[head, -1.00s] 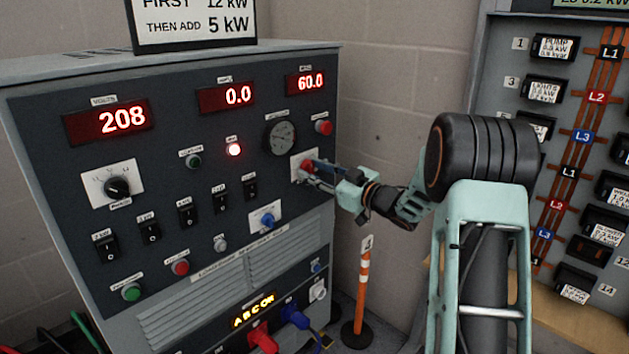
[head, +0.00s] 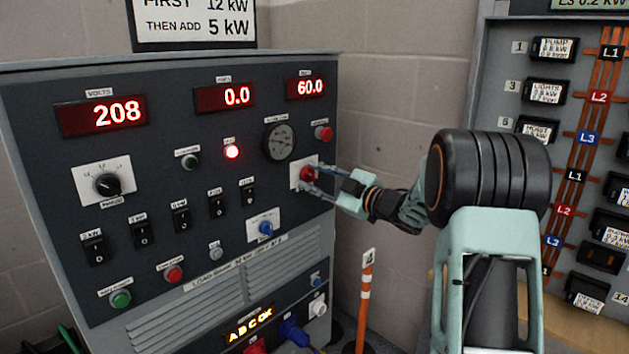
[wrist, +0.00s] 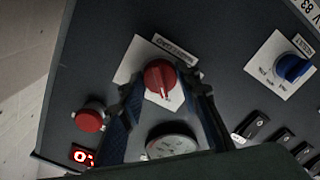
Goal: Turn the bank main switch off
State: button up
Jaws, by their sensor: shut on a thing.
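The bank main switch looks to be the red rotary knob (head: 306,174) on a white plate, at the right side of the dark load bank panel (head: 60,170). In the wrist view the red knob (wrist: 159,77) sits between my two fingertips, with a pale mark on its face. My gripper (head: 309,178) reaches in from the right, with one finger above and one below the knob. It is shut on the knob. The plate's lettering is partly hidden and too small to read.
Black rocker switches (head: 181,218) line the panel. An orange-white post (head: 365,300) stands below my arm.

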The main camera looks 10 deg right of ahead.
jog(key=o, duration=1.2)
jog(key=shift+c, duration=0.2)
jog(key=v, duration=1.2)
